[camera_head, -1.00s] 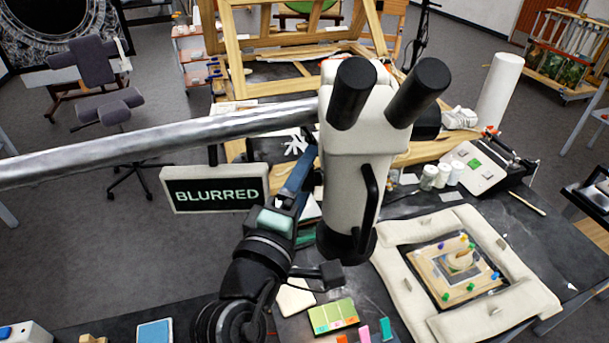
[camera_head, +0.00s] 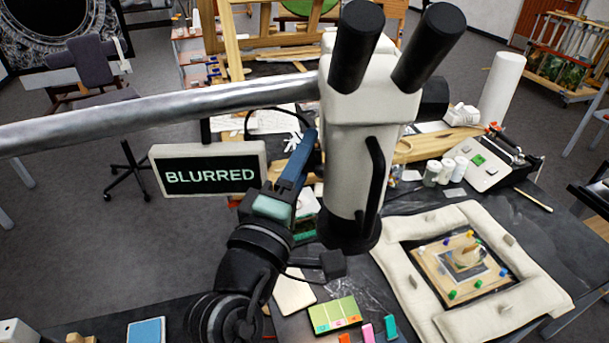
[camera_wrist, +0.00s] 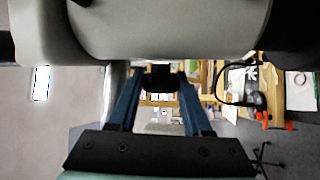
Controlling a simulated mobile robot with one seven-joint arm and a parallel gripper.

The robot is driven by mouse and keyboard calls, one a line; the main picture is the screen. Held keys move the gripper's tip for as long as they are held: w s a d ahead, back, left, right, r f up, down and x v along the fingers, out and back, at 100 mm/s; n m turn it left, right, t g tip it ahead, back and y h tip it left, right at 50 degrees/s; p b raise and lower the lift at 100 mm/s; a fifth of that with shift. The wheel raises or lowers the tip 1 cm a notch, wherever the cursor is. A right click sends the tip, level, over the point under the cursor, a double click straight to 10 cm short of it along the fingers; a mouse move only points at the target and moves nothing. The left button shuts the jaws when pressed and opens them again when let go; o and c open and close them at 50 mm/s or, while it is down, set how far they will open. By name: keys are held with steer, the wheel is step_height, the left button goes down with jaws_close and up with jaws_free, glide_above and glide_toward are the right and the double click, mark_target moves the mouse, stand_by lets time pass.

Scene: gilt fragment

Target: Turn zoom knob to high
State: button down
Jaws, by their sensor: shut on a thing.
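A white microscope (camera_head: 348,150) with two black eyepieces hangs from a long metal boom (camera_head: 200,115). A sign (camera_head: 209,176) reading BLURRED is to its left. My gripper (camera_head: 304,150) reaches up to the microscope's left side, its blue fingers partly hidden there. In the wrist view, the fingers (camera_wrist: 160,82) close around a small black knob (camera_wrist: 160,78) under the pale microscope body (camera_wrist: 170,25). No zoom markings or knob pointer can be read.
A padded frame (camera_head: 402,290) surrounds a board with coloured pins on the dark table at right. White jars (camera_head: 446,171) and a white device (camera_head: 487,160) stand behind it. A coloured chart (camera_head: 335,314) lies at the front. A wooden easel (camera_head: 235,40) stands behind.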

steer(key=shift+f+m+t+h+b, duration=0.2)
steer(key=shift+m+t+h+b, duration=0.25)
steer(key=shift+b, duration=1.65)
steer(key=shift+f+m+t+h+b, duration=0.2)
steer(key=shift+t+b, duration=0.45)
steer(key=shift+b, duration=1.45)
steer(key=shift+r+m+b, duration=0.25)
steer(key=shift+r+b, duration=0.05)
steer(key=shift+b, duration=0.65)
steer(key=shift+c, duration=1.7)
jaws_free()
steer(key=shift+h, duration=0.25)
steer(key=b+v, duration=0.4)
steer(key=v, duration=0.9)
steer(key=shift+b, duration=0.35)
steer(key=shift+d, duration=0.1)
